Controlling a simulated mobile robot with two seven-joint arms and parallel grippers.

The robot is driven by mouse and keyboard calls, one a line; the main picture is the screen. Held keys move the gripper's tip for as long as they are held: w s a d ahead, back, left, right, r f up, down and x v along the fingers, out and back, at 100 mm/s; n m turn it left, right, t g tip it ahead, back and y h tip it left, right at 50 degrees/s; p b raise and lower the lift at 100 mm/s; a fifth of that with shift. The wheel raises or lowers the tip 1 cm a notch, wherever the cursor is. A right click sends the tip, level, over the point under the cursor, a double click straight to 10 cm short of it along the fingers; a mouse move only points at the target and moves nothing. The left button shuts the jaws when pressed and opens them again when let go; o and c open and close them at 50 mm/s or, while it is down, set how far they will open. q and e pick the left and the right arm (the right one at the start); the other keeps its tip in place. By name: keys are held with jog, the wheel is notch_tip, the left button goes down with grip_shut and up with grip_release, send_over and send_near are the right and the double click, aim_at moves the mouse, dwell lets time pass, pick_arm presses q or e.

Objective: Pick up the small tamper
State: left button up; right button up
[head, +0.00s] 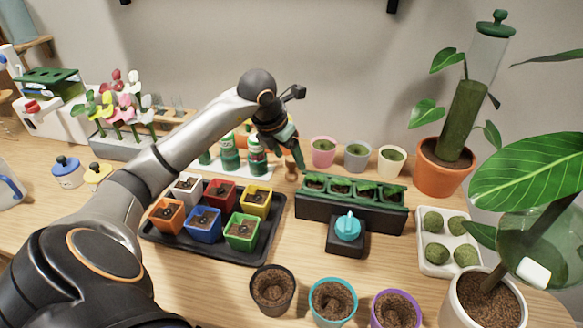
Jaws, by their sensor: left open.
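A small teal-topped piece (348,226), which looks like the small tamper, sits upright on a dark square block (347,245) in front of the long black planter. Its lower part is hidden in or behind the block. My left gripper (292,150) hangs above the back of the table, up and to the left of the teal piece and well apart from it. It is open, and its fingers overlap an orange thing and green bottles behind, so the fingertips are hard to make out. My right gripper is not in the view.
A black tray (268,232) of colored square pots lies left of the block. The long black planter (310,205) of seedlings stands behind it. Round soil-filled pots (331,300) line the front. A white tray (432,268) of moss balls and a large leafy plant (485,298) are at right.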

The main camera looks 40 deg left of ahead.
aim_at(290, 159)
pick_arm(q)
jog(key=shift+x, duration=1.5)
jog(key=shift+c, duration=0.2)
grip_shut()
